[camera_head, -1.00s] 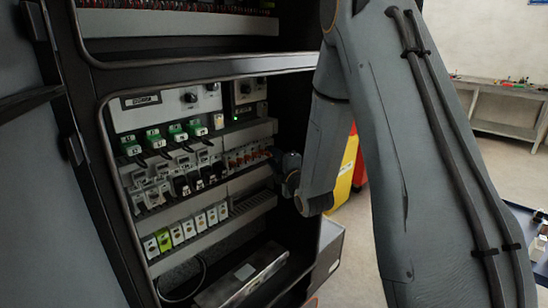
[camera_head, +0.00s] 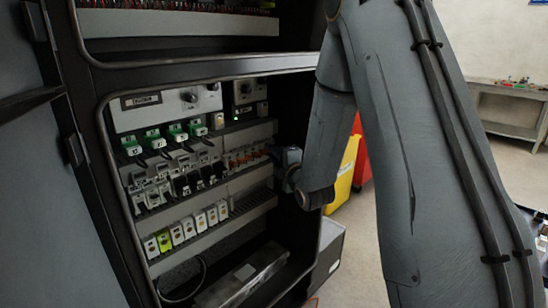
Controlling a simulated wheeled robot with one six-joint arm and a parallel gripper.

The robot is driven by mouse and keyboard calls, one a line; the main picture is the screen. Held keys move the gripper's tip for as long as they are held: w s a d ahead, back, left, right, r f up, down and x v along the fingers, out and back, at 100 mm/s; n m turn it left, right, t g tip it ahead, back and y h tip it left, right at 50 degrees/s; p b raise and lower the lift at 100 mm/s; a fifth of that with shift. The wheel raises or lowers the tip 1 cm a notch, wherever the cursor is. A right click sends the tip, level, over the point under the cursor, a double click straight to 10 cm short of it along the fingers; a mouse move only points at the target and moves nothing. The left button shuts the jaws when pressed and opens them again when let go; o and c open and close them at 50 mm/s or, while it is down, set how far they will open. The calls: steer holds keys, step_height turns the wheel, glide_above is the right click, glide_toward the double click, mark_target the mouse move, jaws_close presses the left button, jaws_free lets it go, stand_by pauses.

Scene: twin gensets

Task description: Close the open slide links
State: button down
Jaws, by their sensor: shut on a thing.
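A row of small orange slide links (camera_head: 244,157) sits on the middle rail inside the open cabinet. They are too small to tell which are open and which are closed. My gripper (camera_head: 278,156) is at the right end of this row, in front of the cabinet. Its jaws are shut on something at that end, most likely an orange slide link. The gripper's body and wrist hide the jaws and the held part.
Green plug blocks (camera_head: 176,132) and black and grey modules (camera_head: 181,185) fill the rails to the left. White and yellow-green terminals (camera_head: 188,231) line the lower rail. The cabinet's frame (camera_head: 110,190) and door edge stand close on the left. A yellow bin (camera_head: 345,172) stands behind my arm.

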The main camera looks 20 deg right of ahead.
steer(key=c, duration=1.8)
jaws_free()
steer(key=shift+r, duration=0.25)
steer(key=shift+s+f, duration=0.1)
steer(key=s+d+b, duration=0.1)
steer(key=s+b, duration=0.1)
steer(key=s, duration=0.5)
steer(key=shift+s, duration=0.25)
